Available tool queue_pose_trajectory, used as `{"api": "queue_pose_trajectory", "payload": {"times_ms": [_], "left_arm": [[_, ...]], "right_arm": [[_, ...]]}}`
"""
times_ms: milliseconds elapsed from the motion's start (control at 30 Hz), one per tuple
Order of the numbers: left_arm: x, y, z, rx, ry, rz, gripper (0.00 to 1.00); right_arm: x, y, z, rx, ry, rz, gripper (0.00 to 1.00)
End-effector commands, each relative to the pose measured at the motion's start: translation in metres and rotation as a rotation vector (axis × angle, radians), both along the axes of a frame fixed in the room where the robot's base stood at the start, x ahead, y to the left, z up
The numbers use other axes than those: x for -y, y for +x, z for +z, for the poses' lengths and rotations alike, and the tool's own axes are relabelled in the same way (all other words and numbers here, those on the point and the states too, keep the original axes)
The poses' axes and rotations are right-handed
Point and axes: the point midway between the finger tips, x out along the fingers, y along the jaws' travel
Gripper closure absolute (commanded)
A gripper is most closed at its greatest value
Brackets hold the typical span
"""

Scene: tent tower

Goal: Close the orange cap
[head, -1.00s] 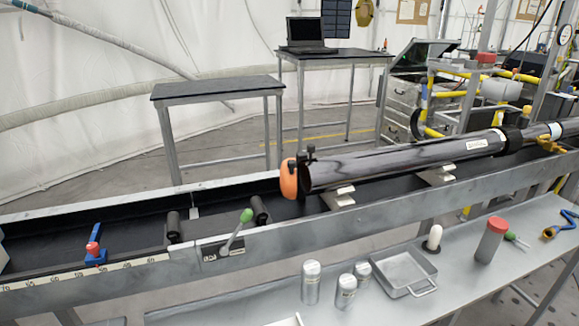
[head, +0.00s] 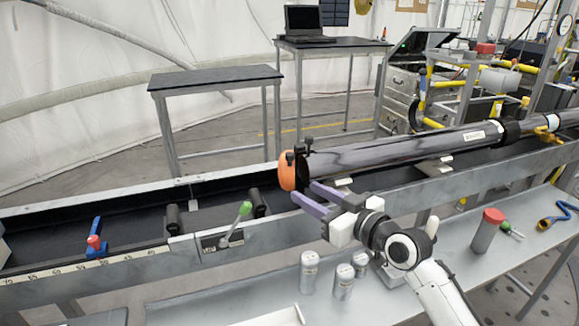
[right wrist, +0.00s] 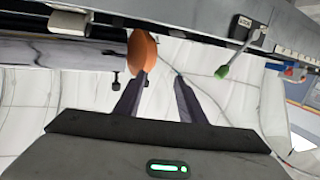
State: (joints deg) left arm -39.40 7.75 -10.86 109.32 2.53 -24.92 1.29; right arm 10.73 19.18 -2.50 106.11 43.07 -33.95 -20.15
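The orange cap (head: 291,171) stands at the near left end of a long dark tube (head: 375,152), with small black knobs beside it. In the right wrist view the cap (right wrist: 142,50) is at the tube's (right wrist: 60,52) end, just beyond the tip of the left-hand finger. I cannot tell whether it sits flush on the tube. My right gripper (head: 303,192) is open and empty, its purple-grey fingers just below and right of the cap. Its fingers also show apart in the right wrist view (right wrist: 160,77). Contact with the cap is unclear. My left gripper is not in view.
The tube rests on supports inside a long metal trough (head: 120,262). A green-knobbed lever (head: 237,222) is on the trough's front wall. Silver canisters (head: 309,272) and a red-capped container (head: 487,230) stand on the front bench. Rollers (head: 174,221) lie left of the cap.

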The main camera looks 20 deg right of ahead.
Motion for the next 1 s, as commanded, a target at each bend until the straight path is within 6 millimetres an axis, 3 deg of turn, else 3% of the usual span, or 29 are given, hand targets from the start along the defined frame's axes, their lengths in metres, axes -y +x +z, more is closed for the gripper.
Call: {"api": "queue_pose_trajectory", "payload": {"times_ms": [33, 100, 200, 700, 1000], "left_arm": [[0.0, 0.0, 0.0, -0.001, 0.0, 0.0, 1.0], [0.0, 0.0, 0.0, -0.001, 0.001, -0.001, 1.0], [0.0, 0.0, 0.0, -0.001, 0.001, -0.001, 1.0], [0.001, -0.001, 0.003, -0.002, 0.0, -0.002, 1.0], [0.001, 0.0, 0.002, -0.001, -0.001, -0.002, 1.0]], "right_arm": [[0.009, 0.012, 0.018, 0.047, 0.018, -0.014, 0.64], [0.016, 0.021, 0.034, 0.089, 0.037, -0.027, 0.64], [0.019, 0.03, 0.043, 0.113, 0.049, -0.034, 0.64], [-0.007, 0.106, 0.042, 0.112, 0.05, -0.034, 0.64], [-0.013, 0.121, 0.042, 0.111, 0.046, -0.034, 0.64]]}}
